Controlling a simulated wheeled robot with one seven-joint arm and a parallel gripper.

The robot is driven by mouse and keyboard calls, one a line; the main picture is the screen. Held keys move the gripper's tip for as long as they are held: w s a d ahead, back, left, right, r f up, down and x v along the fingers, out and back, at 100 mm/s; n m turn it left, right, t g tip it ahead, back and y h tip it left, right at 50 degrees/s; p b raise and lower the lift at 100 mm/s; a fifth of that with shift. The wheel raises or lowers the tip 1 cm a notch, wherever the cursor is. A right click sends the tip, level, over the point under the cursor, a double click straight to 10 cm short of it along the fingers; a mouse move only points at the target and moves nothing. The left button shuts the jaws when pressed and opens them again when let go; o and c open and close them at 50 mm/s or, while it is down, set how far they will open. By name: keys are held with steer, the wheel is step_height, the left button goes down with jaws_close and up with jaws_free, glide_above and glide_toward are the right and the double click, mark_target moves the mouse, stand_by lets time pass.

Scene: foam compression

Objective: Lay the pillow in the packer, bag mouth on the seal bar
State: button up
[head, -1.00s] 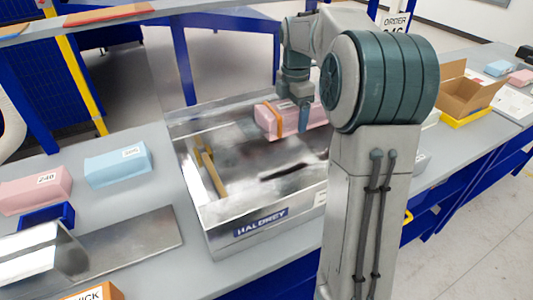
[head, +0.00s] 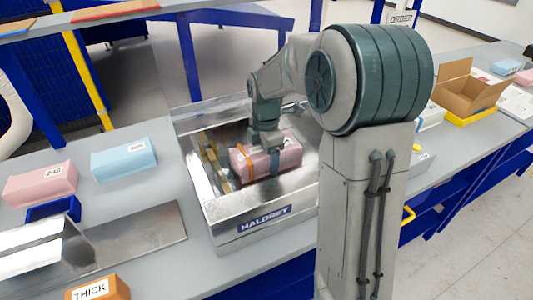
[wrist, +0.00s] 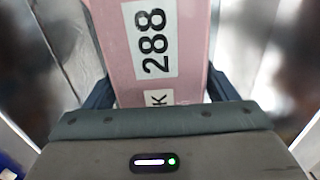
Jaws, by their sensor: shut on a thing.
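The pillow (head: 280,158) is a pink block with an orange band at its left end. In the wrist view the pillow (wrist: 190,45) shows a white label reading 288. My gripper (head: 268,152) is shut on it across its sides, gripping from above. The packer (head: 229,228) is an open metal box on the bench. The pillow is inside its walls, lying lengthwise left to right. I cannot tell whether it touches the floor. A brass-coloured bar (head: 211,165), apparently the seal bar, lies at the packer's left, just beyond the banded end. The bag mouth is not clearly visible.
Left of the packer are a pink block (head: 40,184), a light-blue block (head: 123,158), a blue tray (head: 54,209) and a metal plate (head: 138,238). An orange THICK block (head: 105,289) is in front. An open cardboard box (head: 466,92) stands at right.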

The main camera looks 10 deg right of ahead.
mark_target(266, 158)
steer(key=shift+f, duration=0.1)
steer(key=o, duration=0.9)
step_height(266, 158, up, 12)
steer(key=shift+r, duration=0.2)
